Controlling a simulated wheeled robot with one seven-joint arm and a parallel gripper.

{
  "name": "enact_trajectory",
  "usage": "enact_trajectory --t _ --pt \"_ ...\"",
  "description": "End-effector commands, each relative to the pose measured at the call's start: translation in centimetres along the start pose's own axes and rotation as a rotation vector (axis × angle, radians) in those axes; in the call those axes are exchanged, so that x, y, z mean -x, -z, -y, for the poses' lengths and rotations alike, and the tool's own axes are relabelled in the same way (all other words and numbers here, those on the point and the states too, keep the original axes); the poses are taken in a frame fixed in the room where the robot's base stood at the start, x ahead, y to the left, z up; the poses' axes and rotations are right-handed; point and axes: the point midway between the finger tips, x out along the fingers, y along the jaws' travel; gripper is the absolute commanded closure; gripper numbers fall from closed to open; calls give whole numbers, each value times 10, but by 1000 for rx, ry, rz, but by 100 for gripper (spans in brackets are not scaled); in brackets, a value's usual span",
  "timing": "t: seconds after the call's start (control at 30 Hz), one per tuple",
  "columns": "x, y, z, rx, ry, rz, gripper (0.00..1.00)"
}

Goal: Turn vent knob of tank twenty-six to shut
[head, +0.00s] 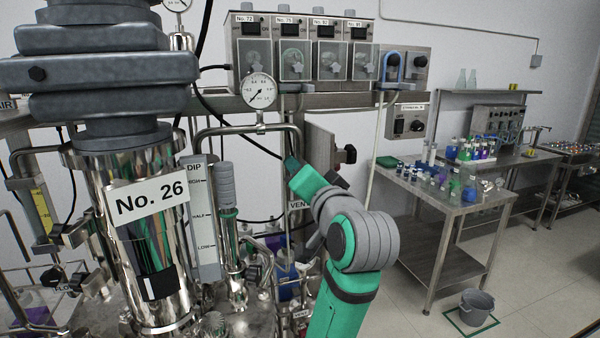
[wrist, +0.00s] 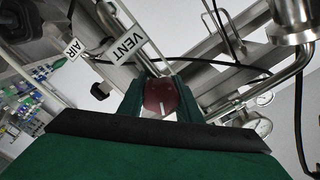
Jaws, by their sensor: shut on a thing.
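Tank twenty-six is the shiny metal vessel (head: 137,240) at the left of the head view, with a "No. 26" label. The vent knob (wrist: 160,97) is dark red with a short white line on its face. It sits under the "VENT" sign (wrist: 125,42) in the wrist view. My gripper (wrist: 160,100) is shut on it, with one green finger on each side. In the head view my gripper (head: 296,168) is beside the tank's pipework, and the vent knob is hidden there. The "VENT" sign (head: 298,205) shows partly behind my arm.
A pressure gauge (head: 259,91) and bent pipes stand close behind my gripper. A black knob (wrist: 101,91) is near the "AIR" sign (wrist: 73,49). A steel bench (head: 440,190) with glassware and a grey bucket (head: 476,305) are to the right, with open floor around.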

Motion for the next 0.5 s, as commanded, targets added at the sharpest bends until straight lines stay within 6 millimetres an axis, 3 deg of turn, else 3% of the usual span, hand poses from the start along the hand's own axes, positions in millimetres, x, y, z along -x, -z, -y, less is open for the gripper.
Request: enact_trajectory --t 0.5 --pt "0 0 -1 -42 -1 0 91"
